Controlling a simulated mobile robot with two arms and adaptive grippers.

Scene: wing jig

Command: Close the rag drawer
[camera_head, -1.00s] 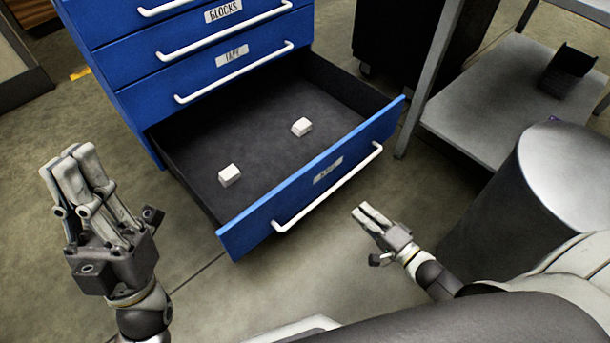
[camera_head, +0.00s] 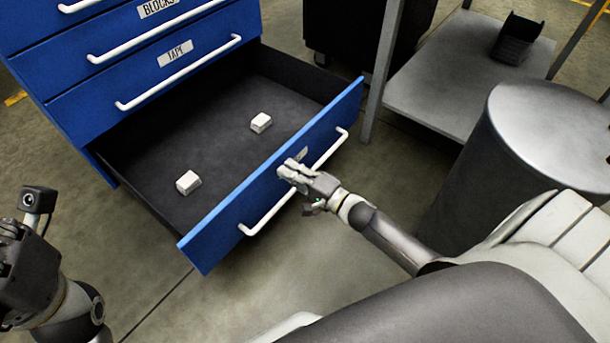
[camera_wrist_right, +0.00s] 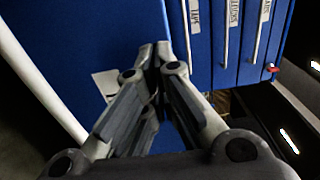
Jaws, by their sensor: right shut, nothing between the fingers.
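The rag drawer (camera_head: 205,245) is the open bottom drawer of a blue cabinet (camera_head: 75,120). It is pulled well out, and two small white blocks lie inside, one nearer (camera_head: 188,183) and one farther (camera_head: 261,123). Its white bar handle (camera_head: 262,220) runs along the front. My right gripper (camera_head: 284,168) is shut and empty at the middle of the drawer front, over the label and by the handle. In the right wrist view its closed fingers (camera_wrist_right: 155,50) point at the blue front (camera_wrist_right: 80,45); contact is unclear. My left gripper is partly cut off at the left edge, its fingers not clear.
The drawers above, labelled TAPE (camera_head: 175,53) and BLOCKS (camera_head: 155,8), are shut. A grey metal drum (camera_head: 545,130) stands at the right. A grey shelf cart (camera_head: 440,100) with a black bin (camera_head: 518,38) stands behind it. The floor before the drawer is bare.

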